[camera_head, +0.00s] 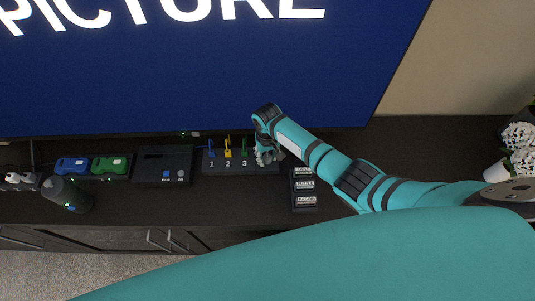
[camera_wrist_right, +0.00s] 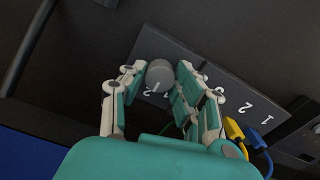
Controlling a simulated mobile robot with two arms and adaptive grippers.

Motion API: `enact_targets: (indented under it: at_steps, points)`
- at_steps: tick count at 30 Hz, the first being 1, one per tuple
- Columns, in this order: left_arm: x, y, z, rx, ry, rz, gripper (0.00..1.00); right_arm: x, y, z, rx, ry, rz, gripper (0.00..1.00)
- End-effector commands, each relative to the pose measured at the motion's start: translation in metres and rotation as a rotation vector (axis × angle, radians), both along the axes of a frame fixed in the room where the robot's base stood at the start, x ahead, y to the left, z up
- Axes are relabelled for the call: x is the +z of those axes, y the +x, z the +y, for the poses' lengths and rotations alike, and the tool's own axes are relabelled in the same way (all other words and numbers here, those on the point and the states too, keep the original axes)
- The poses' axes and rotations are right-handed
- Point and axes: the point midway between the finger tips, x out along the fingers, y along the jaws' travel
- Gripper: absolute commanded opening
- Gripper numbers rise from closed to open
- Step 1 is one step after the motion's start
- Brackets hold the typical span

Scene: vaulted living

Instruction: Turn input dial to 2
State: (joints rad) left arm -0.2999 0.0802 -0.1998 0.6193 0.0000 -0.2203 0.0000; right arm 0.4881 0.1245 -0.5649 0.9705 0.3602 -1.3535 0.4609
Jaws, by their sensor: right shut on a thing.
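The black input box (camera_head: 212,168) stands on the cabinet below the screen, with 1, 2 and 3 printed on its top and blue, yellow and green plugs behind them. It also shows in the wrist view (camera_wrist_right: 231,86). A round grey dial (camera_wrist_right: 159,73) sits at its end beyond the 3, with a white mark on its lower part; I cannot tell surely which number it points to. My right gripper (camera_head: 266,156) is at the box's right end, its fingers (camera_wrist_right: 158,85) shut on the dial from both sides. In the head view, the hand hides the dial. My left gripper is not in view.
A black console (camera_head: 150,163) stands left of the box, with blue (camera_head: 72,165) and green (camera_head: 110,165) devices farther left. A dark cylinder (camera_head: 67,194) is near the front. Labelled cartridges (camera_head: 305,187) lie right of the hand. White flowers (camera_head: 519,140) stand far right.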

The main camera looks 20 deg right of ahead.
Motion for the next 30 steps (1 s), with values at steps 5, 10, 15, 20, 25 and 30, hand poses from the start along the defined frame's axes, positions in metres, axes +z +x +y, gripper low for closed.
enact_targets:
  at_steps: [5,10,15,20,25,30]
  points:
    - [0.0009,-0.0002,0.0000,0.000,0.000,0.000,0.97,0.0008,0.0010,0.0003,-0.010,0.000,-0.003,0.00]
    - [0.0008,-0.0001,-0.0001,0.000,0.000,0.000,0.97,0.0008,0.0011,0.0003,-0.010,0.000,-0.003,0.00]
    - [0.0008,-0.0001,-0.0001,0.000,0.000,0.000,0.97,0.0008,0.0012,0.0003,-0.009,0.001,-0.003,0.39]
    - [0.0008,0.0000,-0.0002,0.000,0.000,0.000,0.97,0.0006,0.0008,0.0001,-0.009,0.000,-0.002,0.53]
    - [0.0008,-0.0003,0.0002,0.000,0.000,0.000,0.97,0.0004,0.0005,0.0001,-0.009,0.000,-0.001,0.53]
    - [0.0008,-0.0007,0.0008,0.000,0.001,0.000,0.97,0.0085,0.0013,0.0003,-0.009,0.001,-0.004,0.53]
